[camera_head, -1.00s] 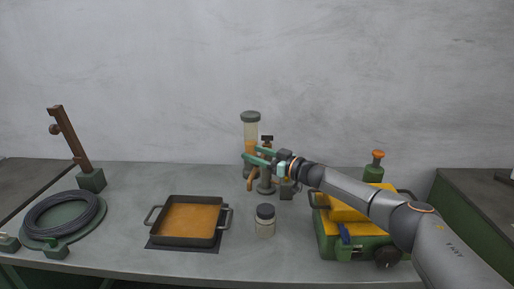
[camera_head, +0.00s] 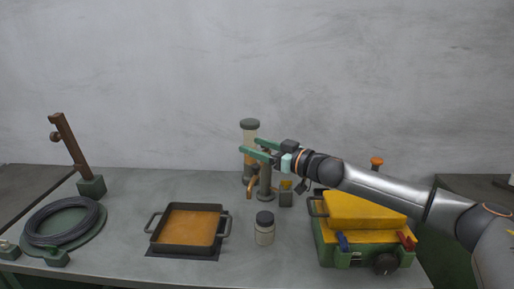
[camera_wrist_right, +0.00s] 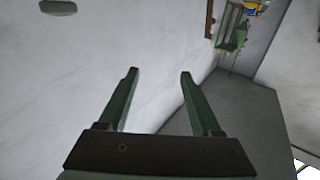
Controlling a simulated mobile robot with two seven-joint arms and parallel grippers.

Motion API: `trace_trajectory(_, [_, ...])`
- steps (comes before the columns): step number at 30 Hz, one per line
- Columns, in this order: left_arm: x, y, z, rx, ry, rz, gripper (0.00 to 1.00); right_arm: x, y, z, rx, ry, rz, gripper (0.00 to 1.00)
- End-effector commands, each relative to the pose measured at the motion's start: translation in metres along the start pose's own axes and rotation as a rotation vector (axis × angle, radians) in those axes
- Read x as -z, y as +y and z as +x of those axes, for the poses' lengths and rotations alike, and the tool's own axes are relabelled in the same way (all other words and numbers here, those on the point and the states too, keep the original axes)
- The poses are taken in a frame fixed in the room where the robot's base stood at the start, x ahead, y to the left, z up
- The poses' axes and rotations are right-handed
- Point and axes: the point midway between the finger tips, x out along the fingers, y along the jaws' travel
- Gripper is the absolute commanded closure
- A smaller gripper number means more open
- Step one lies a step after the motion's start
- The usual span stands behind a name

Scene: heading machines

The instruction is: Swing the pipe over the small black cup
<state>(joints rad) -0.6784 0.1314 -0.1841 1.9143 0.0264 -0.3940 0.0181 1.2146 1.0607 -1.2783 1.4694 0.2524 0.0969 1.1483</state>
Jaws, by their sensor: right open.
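The orange-brown pipe (camera_head: 251,184) slants down in front of a dark upright post (camera_head: 265,182) at the back middle of the bench. A small dark cup-like block (camera_head: 286,199) stands just right of the post; I take it as the small black cup. The pipe's lower end is left of the post, apart from this cup. My right gripper (camera_head: 249,145) is open and empty, above the pipe and in front of the tall cylinder. Its green fingers also show in the right wrist view (camera_wrist_right: 159,75). They hide the post's top. My left gripper is not in view.
A tall cylinder with a grey cap (camera_head: 250,124) stands behind the pipe. A black-lidded jar (camera_head: 264,230) stands in front. A pan (camera_head: 187,249) is left, a green-and-yellow machine (camera_head: 340,254) right, and a cable coil (camera_head: 63,242) far left.

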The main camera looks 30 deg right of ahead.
Motion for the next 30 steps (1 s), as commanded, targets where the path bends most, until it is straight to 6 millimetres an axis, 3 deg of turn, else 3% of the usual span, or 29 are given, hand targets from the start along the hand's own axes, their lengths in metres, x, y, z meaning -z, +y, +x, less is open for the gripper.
trace_trajectory(12, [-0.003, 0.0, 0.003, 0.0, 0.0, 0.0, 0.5, 0.021, -0.037, -0.03, 0.001, 0.0, 0.0, 0.34])
trace_trajectory(24, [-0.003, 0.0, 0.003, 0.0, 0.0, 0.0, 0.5, 0.024, -0.042, -0.034, -0.001, -0.001, 0.0, 0.34])
trace_trajectory(30, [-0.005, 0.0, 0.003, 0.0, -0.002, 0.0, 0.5, 0.014, -0.05, -0.031, 0.005, -0.011, -0.036, 0.55])
